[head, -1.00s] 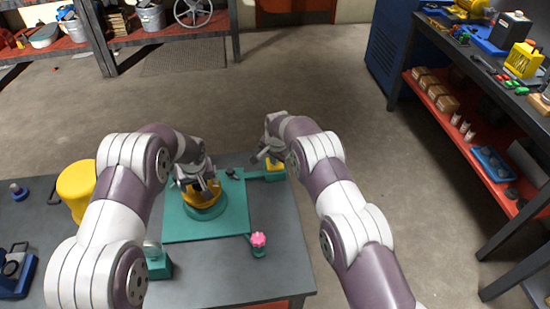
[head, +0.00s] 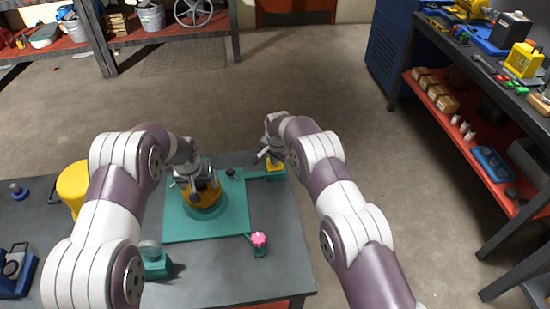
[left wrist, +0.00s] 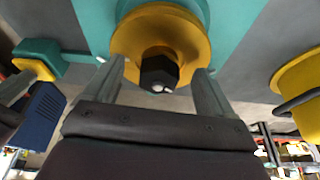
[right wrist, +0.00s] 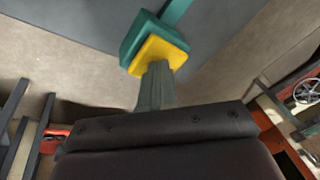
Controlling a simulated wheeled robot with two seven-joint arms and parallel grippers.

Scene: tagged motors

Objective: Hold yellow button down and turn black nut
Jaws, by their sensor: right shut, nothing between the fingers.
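The yellow button (right wrist: 160,54) is a square block on a green base in the right wrist view; it also shows in the head view (head: 275,167). My right gripper (right wrist: 155,66) is shut, its fingertips at the button; I cannot tell how far the button is pressed. The black nut (left wrist: 159,73) is a hex head in the middle of a yellow round part (left wrist: 188,36) in the left wrist view. My left gripper (left wrist: 158,75) is open, with one finger on each side of the nut and a gap to each.
The green baseplate (head: 178,228) lies on the grey table (head: 280,240). A pink knob (head: 259,239) on a green post stands at its front right corner. A yellow bucket (head: 72,185) stands left of the plate, partly behind my left arm.

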